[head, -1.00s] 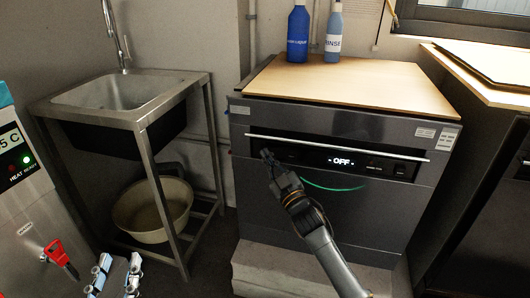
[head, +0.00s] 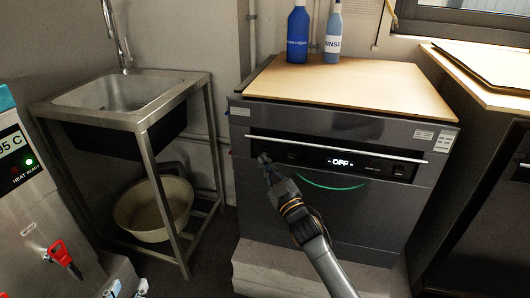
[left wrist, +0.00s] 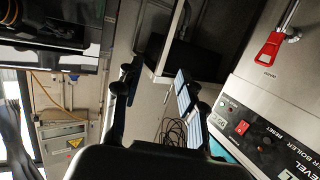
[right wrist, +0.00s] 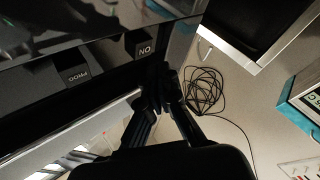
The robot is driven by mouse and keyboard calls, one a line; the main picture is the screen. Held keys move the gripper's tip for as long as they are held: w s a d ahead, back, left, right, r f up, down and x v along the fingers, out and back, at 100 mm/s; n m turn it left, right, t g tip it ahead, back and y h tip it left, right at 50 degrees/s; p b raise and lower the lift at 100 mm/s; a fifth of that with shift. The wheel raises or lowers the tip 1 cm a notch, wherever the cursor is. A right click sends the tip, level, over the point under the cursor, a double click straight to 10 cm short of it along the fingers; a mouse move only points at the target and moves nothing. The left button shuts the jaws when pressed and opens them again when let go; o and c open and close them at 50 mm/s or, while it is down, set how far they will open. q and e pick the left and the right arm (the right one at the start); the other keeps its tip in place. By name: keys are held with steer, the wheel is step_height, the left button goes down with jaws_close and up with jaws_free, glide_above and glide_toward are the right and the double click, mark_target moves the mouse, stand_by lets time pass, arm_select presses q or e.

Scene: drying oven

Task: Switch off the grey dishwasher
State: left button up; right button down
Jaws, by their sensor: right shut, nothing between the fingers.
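The grey dishwasher (head: 330,215) stands under a wooden top, its door closed. Its display (head: 340,162) reads OFF, and a green curved line glows below it. My right gripper (head: 263,159) is shut and empty at the left end of the control panel. In the right wrist view, its fingertips (right wrist: 160,85) are beside the ON button (right wrist: 143,48), with the PROG button (right wrist: 75,75) further left. I cannot tell whether they touch the panel. My left gripper (left wrist: 162,98) is open and empty, and only a bit of it shows at the bottom left of the head view.
A handle bar (head: 335,148) runs across the front above the display. A metal sink (head: 120,95) stands to the left, with a basin (head: 155,210) below. A boiler (head: 30,215) with a red tap is at the far left. Two blue bottles stand on the dishwasher's top.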

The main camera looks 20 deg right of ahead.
arm_select(q)
steer(key=s+a+f+g+y+p, duration=0.1)
steer(key=s+a+f+g, duration=0.1)
steer(key=s+f+g, duration=0.2)
steer(key=shift+s+a+f+g+y+p, duration=0.15)
steer(key=shift+s+f+g+y+p, duration=0.25)
steer(key=shift+f, duration=1.15)
arm_select(e)
steer(key=shift+s+a, duration=0.5)
steer(key=shift+s, duration=0.25)
steer(key=shift+s+a, duration=0.5)
steer(key=shift+s, duration=0.2)
arm_select(q)
steer(key=shift+w, duration=0.1)
